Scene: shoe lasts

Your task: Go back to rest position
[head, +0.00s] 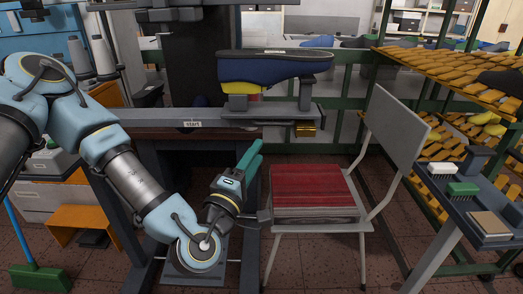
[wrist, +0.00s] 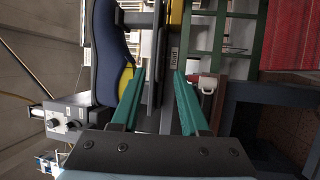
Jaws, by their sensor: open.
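My gripper (head: 248,160) has green fingers and stands in front of the grey machine beam, at the left of the chair. In the wrist view my gripper (wrist: 160,85) shows its two green fingers apart, with nothing between them. A dark blue shoe last (head: 270,66) with a yellow part (head: 240,88) below rests on a support above the beam. The last also shows in the wrist view (wrist: 106,55), at the left of the fingers. My gripper is below the last in the head view and apart from it.
The grey beam (head: 150,117) crosses behind my arm. A green broom (head: 40,278) is at lower left.

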